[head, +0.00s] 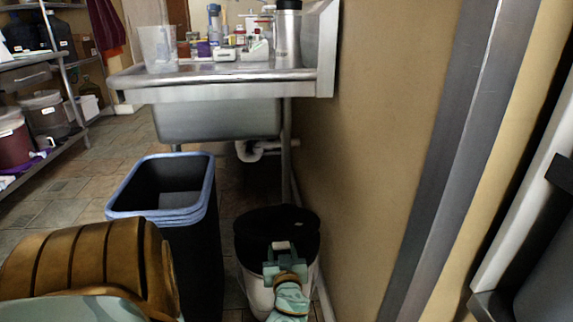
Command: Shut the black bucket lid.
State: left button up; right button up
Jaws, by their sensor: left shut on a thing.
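The white bucket (259,294) stands on the floor against the tan wall. Its black lid (277,222) is over the top of the bucket. My gripper and arm hide part of its front, so I cannot tell whether the lid sits flush or is tilted. My left gripper (284,252) is at the front part of the lid, shut on it; the exact contact is hard to see. My right gripper is not in view.
A tall black bin (196,240) with a blue rim stands just left of the bucket. A metal sink counter (215,75) with bottles and a clear container is behind. Shelves with more buckets (14,137) are at the far left. Tiled floor (75,190) is free between them.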

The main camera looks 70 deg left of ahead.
pick_arm(q)
notch_tip(320, 180, down, 11)
jog(key=d, duration=0.1)
jog(key=shift+s+f, duration=0.15)
jog(key=shift+s, duration=0.1)
jog(key=shift+o, duration=0.6)
jog(key=shift+a+f, duration=0.15)
jog(key=shift+f, duration=0.3)
jog(key=o, duration=0.5)
jog(key=shift+a+f, duration=0.1)
jog(key=o, duration=0.8)
jog(key=shift+w+r, duration=0.1)
jog(key=shift+r, duration=0.15)
jog(key=shift+d, duration=0.2)
jog(key=p+v, duration=0.2)
jog(key=v, duration=1.4)
jog(key=shift+d+p, duration=0.1)
jog(key=shift+p, duration=0.25)
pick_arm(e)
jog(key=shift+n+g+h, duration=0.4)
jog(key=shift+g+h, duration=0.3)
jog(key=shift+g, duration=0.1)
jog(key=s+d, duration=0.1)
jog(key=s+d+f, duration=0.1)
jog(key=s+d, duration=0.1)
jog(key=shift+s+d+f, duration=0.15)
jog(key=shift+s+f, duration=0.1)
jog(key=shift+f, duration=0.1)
